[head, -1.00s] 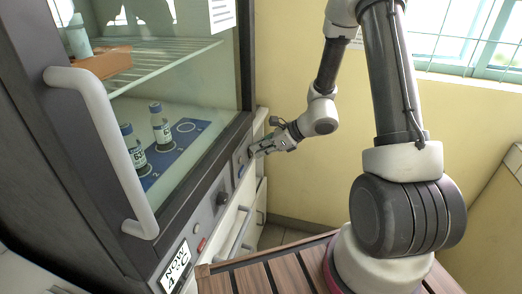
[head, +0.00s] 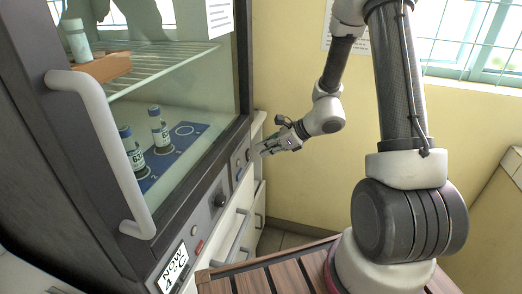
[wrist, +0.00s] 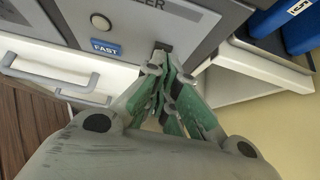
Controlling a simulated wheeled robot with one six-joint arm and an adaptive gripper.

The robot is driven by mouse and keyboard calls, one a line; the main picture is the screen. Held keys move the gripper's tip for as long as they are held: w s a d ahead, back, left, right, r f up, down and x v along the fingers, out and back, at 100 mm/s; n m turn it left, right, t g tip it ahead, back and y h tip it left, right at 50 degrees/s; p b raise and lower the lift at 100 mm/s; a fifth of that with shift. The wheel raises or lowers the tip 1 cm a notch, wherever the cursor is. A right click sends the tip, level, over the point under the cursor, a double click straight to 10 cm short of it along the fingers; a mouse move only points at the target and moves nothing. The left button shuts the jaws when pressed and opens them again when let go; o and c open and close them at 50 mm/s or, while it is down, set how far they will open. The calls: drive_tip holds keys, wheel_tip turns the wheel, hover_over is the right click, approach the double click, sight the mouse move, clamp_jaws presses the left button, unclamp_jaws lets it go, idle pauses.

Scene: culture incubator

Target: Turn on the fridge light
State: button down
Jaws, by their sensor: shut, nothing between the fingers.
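The dark grey fridge (head: 180,215) fills the left of the head view, with a glass door and a light grey handle (head: 98,145). A control strip runs below the door. In the wrist view its grey panel (wrist: 205,22) carries a round pale button (wrist: 100,21), a blue "FAST" label (wrist: 105,47) and a small dark switch-like part (wrist: 163,46). My gripper (head: 260,151) is at the strip's far right end. In the wrist view my gripper (wrist: 165,68) is shut and empty, its tips just below the dark part. I cannot tell whether they touch it.
The strip also has a black knob (head: 220,199), a red button (head: 199,246) and a "NOW 4°C" display (head: 174,265). Several vials stand inside the fridge. White drawers (head: 238,225) lie below. Blue binders (wrist: 285,25) are at right in the wrist view.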

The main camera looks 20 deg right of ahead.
drive_tip(key=a+r+v, duration=0.1)
drive_tip(key=v, duration=1)
drive_tip(key=shift+r, duration=0.2)
drive_tip(key=shift+w+d, duration=0.1)
drive_tip(key=shift+w, duration=0.05)
